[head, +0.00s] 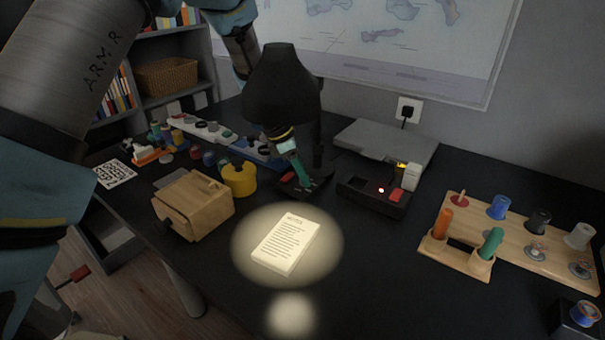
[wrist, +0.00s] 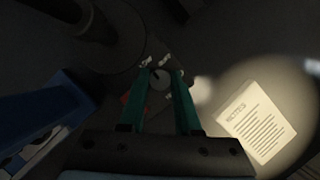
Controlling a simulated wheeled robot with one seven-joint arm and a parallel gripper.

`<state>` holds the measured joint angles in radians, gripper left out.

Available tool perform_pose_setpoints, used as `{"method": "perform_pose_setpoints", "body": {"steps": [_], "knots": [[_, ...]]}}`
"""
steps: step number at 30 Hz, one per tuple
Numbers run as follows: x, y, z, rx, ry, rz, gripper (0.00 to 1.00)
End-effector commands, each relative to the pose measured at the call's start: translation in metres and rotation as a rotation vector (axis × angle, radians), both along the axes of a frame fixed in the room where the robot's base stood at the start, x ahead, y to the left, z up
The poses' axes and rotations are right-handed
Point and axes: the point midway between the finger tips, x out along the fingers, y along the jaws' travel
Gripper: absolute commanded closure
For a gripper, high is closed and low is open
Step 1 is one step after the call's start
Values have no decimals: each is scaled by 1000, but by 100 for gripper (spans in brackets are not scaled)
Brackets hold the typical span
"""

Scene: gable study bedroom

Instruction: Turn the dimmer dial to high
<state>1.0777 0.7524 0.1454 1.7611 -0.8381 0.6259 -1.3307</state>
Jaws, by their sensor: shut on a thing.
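The dimmer dial (wrist: 160,80) is a small grey round knob with a dark mark on its top, seen in the wrist view. Small pale labels stand around it, too blurred to read. My gripper (wrist: 161,76) has its two teal fingers closed on the dial, one on each side. In the head view my gripper (head: 300,181) reaches down to a low black dimmer box (head: 318,186) on the desk. The dial is hidden there by the fingers. A red part (wrist: 133,101) shows beside the left finger in the wrist view.
A lit notes pad (head: 286,244) lies in front. A wooden box (head: 192,207) and yellow pot (head: 239,180) stand left. A dark lamp-like shape (head: 282,90) hangs close above my gripper.

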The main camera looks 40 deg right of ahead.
Motion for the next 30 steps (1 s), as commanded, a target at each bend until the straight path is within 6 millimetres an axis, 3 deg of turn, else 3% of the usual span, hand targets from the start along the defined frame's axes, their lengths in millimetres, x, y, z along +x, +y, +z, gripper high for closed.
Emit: {"method": "perform_pose_setpoints", "body": {"steps": [3, 17, 30], "knots": [[0, 0, 0, 0, 0, 0, 100], [0, 0, 1, 0, 1, -30, 100], [2, -1, 3, 0, 2, -326, 100]]}}
